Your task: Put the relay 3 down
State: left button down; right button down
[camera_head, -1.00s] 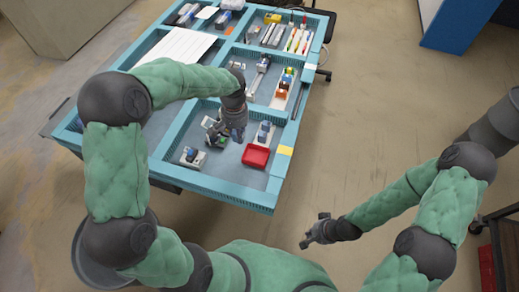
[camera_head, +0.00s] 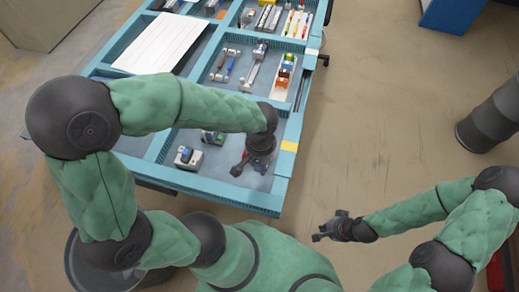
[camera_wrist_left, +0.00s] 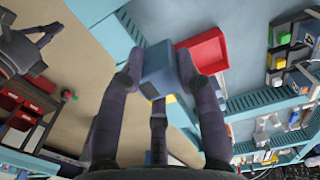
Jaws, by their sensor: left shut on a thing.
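My left gripper (camera_head: 250,166) is over the front right compartment of the blue table. It is shut on a blue block, the relay 3 (camera_wrist_left: 157,68), seen between its fingers in the left wrist view. In that view a red tray (camera_wrist_left: 208,52) lies just beyond the relay, which overlaps its left edge; I cannot tell whether they touch. In the head view my gripper and arm hide the relay and most of the tray. My right gripper (camera_head: 329,226) is empty, with its fingers apart, clear of the table at the right.
The compartment behind holds a white strip with coloured parts (camera_head: 285,77). A white panel (camera_head: 163,43) covers the back left.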

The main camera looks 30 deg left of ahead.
pick_arm(q)
jog(key=w+a+f, duration=0.2)
jog(key=w, duration=0.1)
jog(key=w+a+f+b, duration=0.1)
jog(key=w+a+f, duration=0.1)
jog(key=w+f, duration=0.1)
jog(key=w+a+f+b, duration=0.1)
jog(key=w+a+f, duration=0.1)
jog(key=shift+w+f, duration=0.4)
jog(key=shift+w+a+f, duration=0.1)
jog(key=shift+w+f, duration=0.05)
jog(key=shift+f, duration=0.15)
jog(key=f, duration=0.1)
jog(key=f+b, duration=0.1)
jog(key=f, duration=0.1)
jog(key=shift+w+a+f+b, duration=0.15)
jog(key=shift+w+f+b, duration=0.1)
jog(key=shift+f+b, duration=0.1)
jog(key=shift+r, duration=0.15)
jog(key=shift+f, duration=0.25)
jog(key=c, duration=1.1)
grip_release()
jog(key=shift+c, duration=0.2)
